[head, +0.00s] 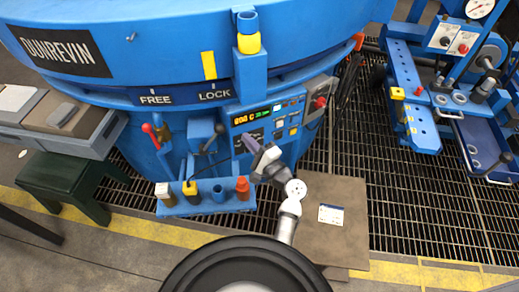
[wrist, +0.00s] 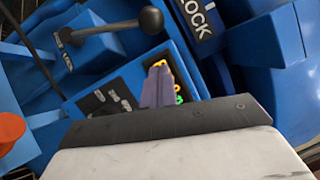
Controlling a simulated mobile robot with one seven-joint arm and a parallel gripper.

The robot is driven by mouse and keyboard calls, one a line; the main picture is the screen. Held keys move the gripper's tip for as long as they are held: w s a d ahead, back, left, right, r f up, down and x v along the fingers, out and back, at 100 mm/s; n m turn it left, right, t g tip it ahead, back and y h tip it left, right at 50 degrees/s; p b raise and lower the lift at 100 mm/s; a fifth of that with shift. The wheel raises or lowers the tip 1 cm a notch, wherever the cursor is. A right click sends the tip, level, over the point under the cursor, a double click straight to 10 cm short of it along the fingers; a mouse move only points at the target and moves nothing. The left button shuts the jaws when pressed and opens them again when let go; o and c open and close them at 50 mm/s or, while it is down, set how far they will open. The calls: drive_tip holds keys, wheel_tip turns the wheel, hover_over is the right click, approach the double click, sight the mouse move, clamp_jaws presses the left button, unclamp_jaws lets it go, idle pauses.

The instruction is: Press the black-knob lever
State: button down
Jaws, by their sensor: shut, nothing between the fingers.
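The black-knob lever (head: 219,128) is on a blue box on the furnace front, left of the lit control panel, in the head view. In the wrist view its round black knob (wrist: 151,20) sits at the upper middle, on a grey rod running left to the blue housing. My gripper (head: 248,142) is shut and empty in front of the panel, right of the lever. In the wrist view the closed purple-grey fingertips (wrist: 158,84) cover part of the panel display. The knob appears beyond them, with no contact visible.
A red-knob lever (head: 147,128) stands left of the black one. Below is a blue shelf (head: 210,206) with several small items. The control panel (head: 268,125) has a red button box (head: 318,103) at its right. FREE and LOCK labels (head: 214,94) are above.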

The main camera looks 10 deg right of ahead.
drive_tip(key=a, duration=0.1)
drive_tip(key=w+a+p, duration=0.1)
drive_tip(key=a, duration=0.1)
drive_tip(key=a+r, duration=0.1)
drive_tip(key=shift+w+a+r+p, duration=0.1)
drive_tip(key=shift+w+a+p, duration=0.05)
drive_tip(key=shift+w+p, duration=0.15)
